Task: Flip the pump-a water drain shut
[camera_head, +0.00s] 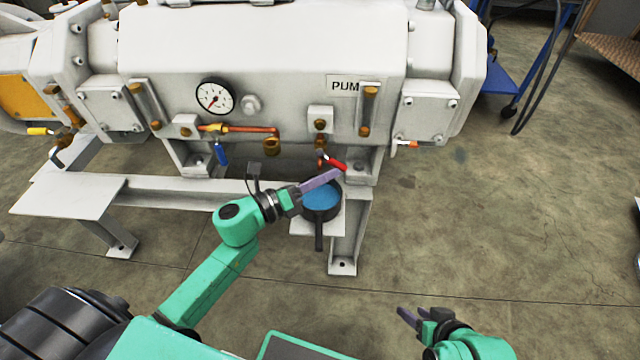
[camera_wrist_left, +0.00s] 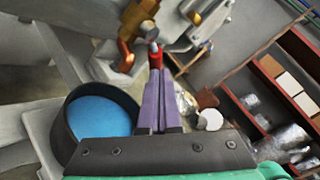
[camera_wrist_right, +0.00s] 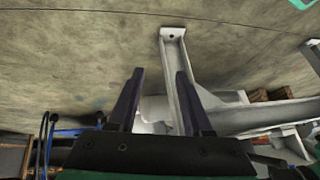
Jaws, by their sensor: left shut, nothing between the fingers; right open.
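A small brass drain valve with a red lever (camera_head: 336,165) hangs under the white pump body (camera_head: 290,60), above a round dark pan holding blue water (camera_head: 321,196). The lever slants down to the right in the head view. My left gripper (camera_head: 338,173) is shut and empty, its fingertips right by the lever. In the left wrist view the fingertips (camera_wrist_left: 156,75) overlap the red lever (camera_wrist_left: 127,60); contact cannot be told. The pan (camera_wrist_left: 100,118) lies left of the fingers there. My right gripper (camera_head: 412,313) is open and empty over the floor; its spread fingers show in the right wrist view (camera_wrist_right: 158,85).
A blue-handled valve (camera_head: 221,154) and a pressure gauge (camera_head: 214,96) are on the pump's left part. Pump legs and a grey side plate (camera_head: 70,195) stand below. A blue cart (camera_head: 508,85) is at the back right. The floor (camera_head: 500,220) on the right is clear.

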